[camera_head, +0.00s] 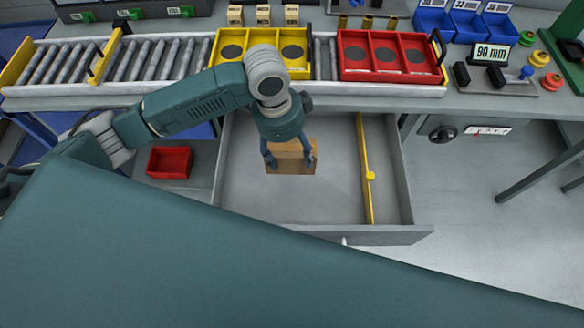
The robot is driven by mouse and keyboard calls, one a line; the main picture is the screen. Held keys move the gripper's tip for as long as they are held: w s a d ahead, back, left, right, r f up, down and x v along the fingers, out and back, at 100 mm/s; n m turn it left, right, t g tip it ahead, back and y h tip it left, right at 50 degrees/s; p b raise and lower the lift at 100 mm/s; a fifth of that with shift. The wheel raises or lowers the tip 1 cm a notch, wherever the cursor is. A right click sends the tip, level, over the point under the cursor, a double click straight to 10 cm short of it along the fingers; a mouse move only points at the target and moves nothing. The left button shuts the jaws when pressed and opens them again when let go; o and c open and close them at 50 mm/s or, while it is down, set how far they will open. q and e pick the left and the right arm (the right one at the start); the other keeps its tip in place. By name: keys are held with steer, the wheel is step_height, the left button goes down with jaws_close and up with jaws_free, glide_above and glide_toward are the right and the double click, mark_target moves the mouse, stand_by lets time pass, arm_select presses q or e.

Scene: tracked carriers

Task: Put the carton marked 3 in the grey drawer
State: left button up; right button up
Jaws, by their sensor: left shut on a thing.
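The grey drawer (330,222) is pulled open below the roller conveyor, with a yellow divider (366,170) toward its right side. My left gripper (291,160) is over the wider left part of the drawer, pointing down. It is shut on a brown carton (290,168), with one finger at each side. The carton's marking does not show from here. I cannot tell whether the carton touches the drawer floor or hangs just above it. My right gripper is not in view.
A yellow carrier (265,68) and a red carrier (392,77) sit on the roller conveyor (140,62). Several small cartons (263,15) stand behind it. A red bin (169,162) is left of the drawer. The drawer's right compartment is empty.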

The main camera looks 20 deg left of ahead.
mark_target(291, 162)
arm_select(q)
steer(key=f, duration=0.5)
steer(key=shift+w+f, duration=0.1)
steer(key=shift+w, duration=0.1)
steer(key=shift+f, duration=2.5)
steer(key=shift+f, duration=0.55)
steer(key=o, duration=1.8)
steer(key=shift+s+f, duration=0.1)
steer(key=shift+c, duration=0.2)
